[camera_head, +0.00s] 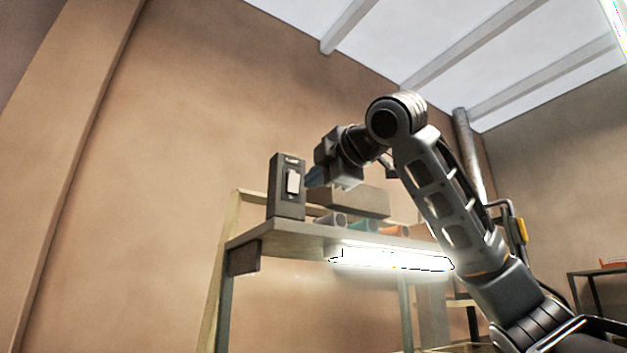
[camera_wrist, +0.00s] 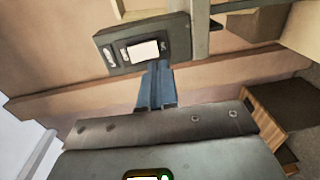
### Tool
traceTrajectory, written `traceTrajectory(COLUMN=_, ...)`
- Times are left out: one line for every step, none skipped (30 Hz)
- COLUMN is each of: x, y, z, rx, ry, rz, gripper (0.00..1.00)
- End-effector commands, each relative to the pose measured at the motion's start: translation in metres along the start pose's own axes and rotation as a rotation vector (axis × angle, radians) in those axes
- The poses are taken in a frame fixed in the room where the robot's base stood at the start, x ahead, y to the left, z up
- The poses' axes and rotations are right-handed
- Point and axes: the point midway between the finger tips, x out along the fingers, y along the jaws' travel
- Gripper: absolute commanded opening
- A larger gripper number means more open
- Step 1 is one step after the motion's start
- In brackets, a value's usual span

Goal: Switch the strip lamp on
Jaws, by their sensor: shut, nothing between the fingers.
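The strip lamp (camera_head: 392,259) under the front of the shelf glows bright white. A dark grey switch box (camera_head: 287,211) stands upright on the left end of the shelf, with a white rocker (camera_head: 293,182) on its face. The box (camera_wrist: 178,38) and rocker (camera_wrist: 142,51) also show in the wrist view. My gripper (camera_head: 312,178) is just right of the rocker, pointing at it. Its blue fingers (camera_wrist: 158,68) are shut together and empty, with the tips at the rocker's lower edge in the wrist view. I cannot tell whether they touch it.
The shelf (camera_head: 285,238) also holds a brown box (camera_head: 360,201) and several cups or tubes, one of them teal (camera_head: 360,225), close below my gripper. A brown wall stands behind. Open air lies left of the switch box.

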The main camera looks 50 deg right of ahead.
Motion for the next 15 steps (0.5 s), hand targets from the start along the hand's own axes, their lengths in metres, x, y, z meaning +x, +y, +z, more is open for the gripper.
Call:
traceTrajectory(x=-0.006, y=-0.003, z=0.0, rx=0.0, ry=0.0, rz=0.002, gripper=0.0)
traceTrajectory(x=-0.009, y=-0.004, z=0.0, rx=0.0, ry=0.001, rz=0.002, gripper=0.0)
traceTrajectory(x=-0.014, y=-0.004, z=0.0, rx=0.0, ry=0.001, rz=0.003, gripper=0.0)
traceTrajectory(x=-0.018, y=-0.005, z=0.0, rx=0.0, ry=0.0, rz=0.002, gripper=0.0)
traceTrajectory(x=-0.021, y=-0.006, z=0.0, rx=0.0, ry=0.0, rz=0.002, gripper=0.0)
traceTrajectory(x=-0.027, y=-0.007, z=0.0, rx=-0.001, ry=0.0, rz=0.003, gripper=0.0)
traceTrajectory(x=-0.032, y=-0.008, z=0.0, rx=-0.001, ry=-0.001, rz=0.003, gripper=0.0)
traceTrajectory(x=-0.036, y=-0.009, z=0.0, rx=-0.002, ry=0.0, rz=0.003, gripper=0.0)
traceTrajectory(x=-0.042, y=-0.01, z=0.0, rx=-0.002, ry=0.0, rz=0.003, gripper=0.0)
traceTrajectory(x=-0.047, y=-0.011, z=0.0, rx=-0.002, ry=-0.001, rz=0.003, gripper=0.0)
traceTrajectory(x=-0.052, y=-0.011, z=0.0, rx=-0.001, ry=0.0, rz=0.004, gripper=0.0)
traceTrajectory(x=-0.058, y=-0.013, z=0.0, rx=-0.001, ry=-0.001, rz=0.003, gripper=0.0)
traceTrajectory(x=-0.062, y=-0.014, z=0.0, rx=-0.001, ry=0.0, rz=0.002, gripper=0.0)
traceTrajectory(x=-0.066, y=-0.014, z=0.0, rx=-0.001, ry=0.001, rz=0.003, gripper=0.0)
traceTrajectory(x=-0.07, y=-0.015, z=0.0, rx=0.0, ry=0.0, rz=0.003, gripper=0.0)
